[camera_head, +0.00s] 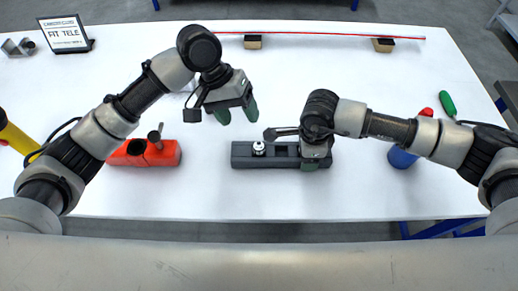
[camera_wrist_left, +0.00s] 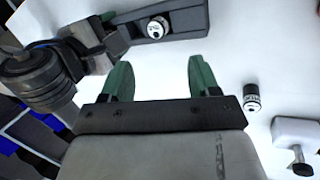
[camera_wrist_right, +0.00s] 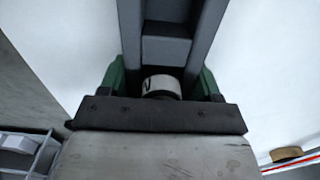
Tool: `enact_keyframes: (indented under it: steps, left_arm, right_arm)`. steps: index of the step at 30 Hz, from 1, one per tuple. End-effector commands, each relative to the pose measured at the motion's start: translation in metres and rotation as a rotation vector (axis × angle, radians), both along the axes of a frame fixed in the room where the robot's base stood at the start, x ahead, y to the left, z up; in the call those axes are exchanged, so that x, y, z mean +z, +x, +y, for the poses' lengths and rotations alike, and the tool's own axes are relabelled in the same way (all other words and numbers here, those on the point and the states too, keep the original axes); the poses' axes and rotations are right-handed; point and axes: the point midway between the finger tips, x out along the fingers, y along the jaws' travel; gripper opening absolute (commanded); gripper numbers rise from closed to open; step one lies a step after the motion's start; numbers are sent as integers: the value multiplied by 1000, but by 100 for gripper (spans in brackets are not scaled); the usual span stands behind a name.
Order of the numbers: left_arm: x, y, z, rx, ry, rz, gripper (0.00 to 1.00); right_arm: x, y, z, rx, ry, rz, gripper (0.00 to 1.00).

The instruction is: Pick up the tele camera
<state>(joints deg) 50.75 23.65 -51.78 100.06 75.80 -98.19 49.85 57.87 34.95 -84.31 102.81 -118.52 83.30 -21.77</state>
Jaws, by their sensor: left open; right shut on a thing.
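A dark long holder (camera_head: 240,160) lies mid-table. A small white-topped cylinder (camera_head: 258,148) sits in its left part, and also shows in the left wrist view (camera_wrist_left: 157,27). My right gripper (camera_head: 313,163) is down at the holder's right part, shut on a white cylinder (camera_wrist_right: 161,86) seated there. My left gripper (camera_head: 237,113) is open and empty above the table, behind the holder. In the left wrist view, a loose black cylinder with a white label (camera_wrist_left: 252,98) stands on the table, right of the fingers. I cannot tell which cylinder is the tele camera.
A red block (camera_head: 165,155) with holes and a metal peg stands at left. A sign reading "FIT TELE" (camera_head: 66,36) stands at the back left. A blue cup (camera_head: 401,158) and a green-handled tool (camera_head: 447,103) are at right.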

Motion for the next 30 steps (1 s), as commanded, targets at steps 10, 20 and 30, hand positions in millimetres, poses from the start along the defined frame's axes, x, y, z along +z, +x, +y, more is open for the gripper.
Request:
enact_keyframes:
  steps: [10,20,30]
  left_arm:
    - [18,12,-3,640,215,309,61]
    - [19,13,-5,901,313,415,61]
    - [-31,-1,-19,907,314,418,61]
  right_arm:
    - [1,0,0,-1,1,-1,39]
    - [0,0,0,0,1,-1,39]
    - [1,0,0,0,1,-1,39]
